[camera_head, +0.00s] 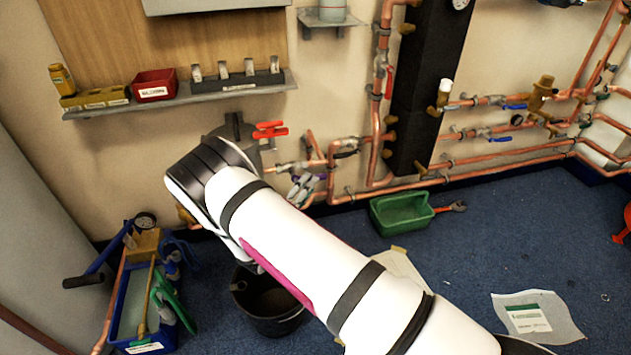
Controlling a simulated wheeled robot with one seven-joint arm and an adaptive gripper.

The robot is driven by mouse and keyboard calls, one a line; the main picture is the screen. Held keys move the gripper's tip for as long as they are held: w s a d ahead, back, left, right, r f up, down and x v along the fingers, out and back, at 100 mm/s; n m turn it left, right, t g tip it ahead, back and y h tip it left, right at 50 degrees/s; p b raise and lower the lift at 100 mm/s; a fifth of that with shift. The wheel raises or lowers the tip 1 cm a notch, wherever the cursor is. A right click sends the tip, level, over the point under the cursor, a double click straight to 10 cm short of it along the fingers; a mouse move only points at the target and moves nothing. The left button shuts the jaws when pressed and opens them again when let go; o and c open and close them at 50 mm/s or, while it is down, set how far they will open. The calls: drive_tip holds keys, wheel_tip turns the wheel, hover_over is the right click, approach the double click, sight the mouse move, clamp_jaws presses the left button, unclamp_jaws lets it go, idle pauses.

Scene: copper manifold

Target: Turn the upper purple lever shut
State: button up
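A small purple lever (322,176) shows on the copper pipework low on the wall, just right of my arm's upper part. Only a little of it is visible, and I cannot tell its exact angle. Grey and dark pieces that look like the end of my gripper (301,189) show right beside it, on its left and just below. I cannot tell whether they touch it. My white arm hides most of the gripper and the wall behind it. Whether the fingers are open or shut does not show. No second purple lever can be made out.
A shelf (190,101) with a red bin (154,85) hangs at upper left. A black bucket (268,305), a blue tote (150,345) and a green tray (400,211) stand on the floor. Floor at right is mostly clear.

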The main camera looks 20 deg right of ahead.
drive_tip(key=shift+b+x, duration=0.55)
drive_tip(key=shift+x, duration=1.8)
clamp_jaws()
